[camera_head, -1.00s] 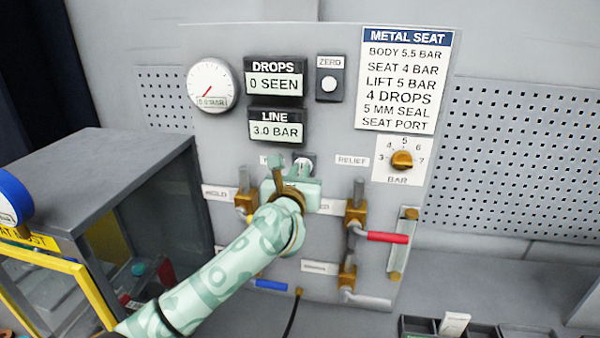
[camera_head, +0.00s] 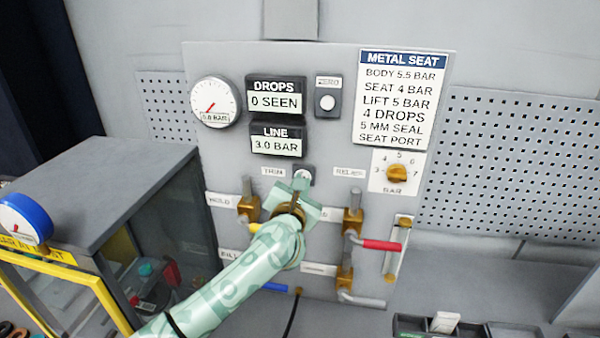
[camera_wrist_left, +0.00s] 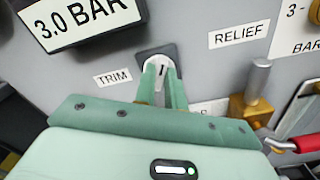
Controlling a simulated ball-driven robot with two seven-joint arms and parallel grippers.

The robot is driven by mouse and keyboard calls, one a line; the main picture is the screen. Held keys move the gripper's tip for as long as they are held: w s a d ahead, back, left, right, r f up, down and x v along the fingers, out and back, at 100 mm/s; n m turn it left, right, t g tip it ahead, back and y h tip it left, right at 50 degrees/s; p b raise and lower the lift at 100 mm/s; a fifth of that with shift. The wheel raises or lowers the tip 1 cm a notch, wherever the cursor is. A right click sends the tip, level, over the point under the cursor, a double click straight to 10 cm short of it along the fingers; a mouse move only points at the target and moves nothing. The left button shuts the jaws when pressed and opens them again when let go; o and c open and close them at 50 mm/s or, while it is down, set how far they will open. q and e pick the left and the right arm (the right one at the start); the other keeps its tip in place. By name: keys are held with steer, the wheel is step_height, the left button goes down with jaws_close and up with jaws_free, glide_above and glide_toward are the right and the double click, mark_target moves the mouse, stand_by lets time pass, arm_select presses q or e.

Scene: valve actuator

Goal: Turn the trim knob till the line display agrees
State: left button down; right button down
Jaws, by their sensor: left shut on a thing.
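The trim knob (camera_wrist_left: 160,70) is a pale round knob with a dark mark, on a grey plate right of the TRIM label (camera_wrist_left: 113,77). In the head view the knob (camera_head: 304,173) shows just past my left gripper (camera_head: 302,183). In the left wrist view my left gripper (camera_wrist_left: 161,80) has its two green fingers closed on the sides of the knob. The line display (camera_head: 277,141) reads 3.0 BAR; it also shows in the left wrist view (camera_wrist_left: 85,18). My right gripper is not in view.
The drops display (camera_head: 275,93) reads 0 SEEN. A METAL SEAT card (camera_head: 402,100) lists several values, including body 5.5 and seat 4 bar. A relief dial (camera_head: 397,173) and red-handled valve (camera_head: 381,245) are to the right. A glass-fronted cabinet (camera_head: 100,185) stands left.

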arm_select(q)
steer(key=shift+d+m+p, duration=0.1)
steer(key=shift+m+p, duration=2.65)
steer(key=shift+m, duration=0.25)
steer(key=shift+f, duration=0.1)
steer(key=c, duration=1.5)
jaws_free()
steer(key=shift+o, duration=0.2)
steer(key=shift+s, duration=0.1)
steer(key=s+a, duration=0.3)
steer(key=s, duration=1.3)
